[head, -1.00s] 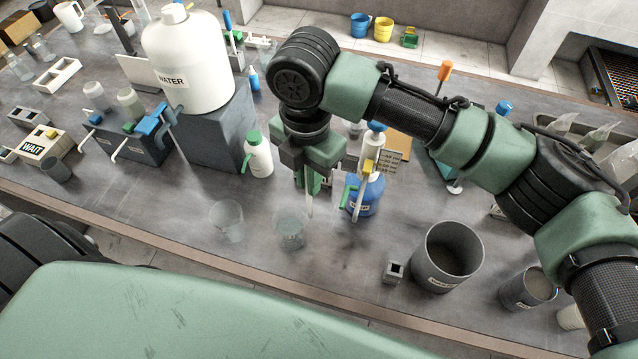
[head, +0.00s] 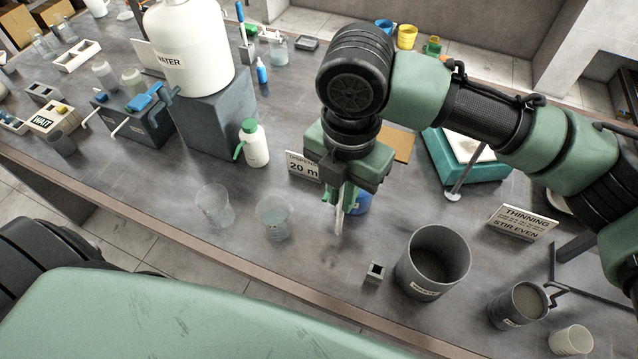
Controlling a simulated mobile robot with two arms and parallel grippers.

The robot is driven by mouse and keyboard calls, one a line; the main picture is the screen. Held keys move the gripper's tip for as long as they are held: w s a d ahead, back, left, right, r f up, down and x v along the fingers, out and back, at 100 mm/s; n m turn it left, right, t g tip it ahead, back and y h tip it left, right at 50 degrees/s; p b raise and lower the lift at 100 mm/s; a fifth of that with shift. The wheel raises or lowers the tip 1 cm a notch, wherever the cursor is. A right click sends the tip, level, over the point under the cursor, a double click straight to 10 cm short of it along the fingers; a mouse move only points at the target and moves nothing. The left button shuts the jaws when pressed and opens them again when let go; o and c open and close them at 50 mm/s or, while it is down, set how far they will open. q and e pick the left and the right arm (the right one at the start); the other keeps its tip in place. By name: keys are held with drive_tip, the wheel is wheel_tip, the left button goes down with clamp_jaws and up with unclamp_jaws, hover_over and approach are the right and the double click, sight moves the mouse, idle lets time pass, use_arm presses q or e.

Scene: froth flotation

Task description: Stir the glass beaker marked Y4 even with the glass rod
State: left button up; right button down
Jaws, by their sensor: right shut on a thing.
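My right gripper (head: 342,196) points down over the middle of the table, shut on a thin pale rod (head: 339,220), which looks like the glass rod. The rod hangs nearly upright, to the right of the beakers and outside them. A clear glass beaker (head: 274,218) with a little pale content stands left of the rod. Another clear beaker (head: 214,206) stands further left and looks empty. A third small beaker (head: 570,341) with pale content is at the lower right. I cannot read a Y4 mark on any of them. My left gripper is not in view.
A dark grey waste bin (head: 433,262) and a small square holder (head: 374,272) stand right of the rod. A blue bottle (head: 361,203) is mostly hidden behind the gripper. A white-and-green bottle (head: 254,144) stands behind the beakers. A "THINNING, STIR EVEN" sign (head: 523,222) is at right.

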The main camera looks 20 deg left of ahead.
drive_tip(key=s+d+b, duration=0.1)
drive_tip(key=d+b, duration=0.1)
drive_tip(key=d, duration=0.7)
drive_tip(key=shift+d+b, duration=0.25)
drive_tip(key=shift+b, duration=0.05)
drive_tip(key=shift+s+r, duration=0.1)
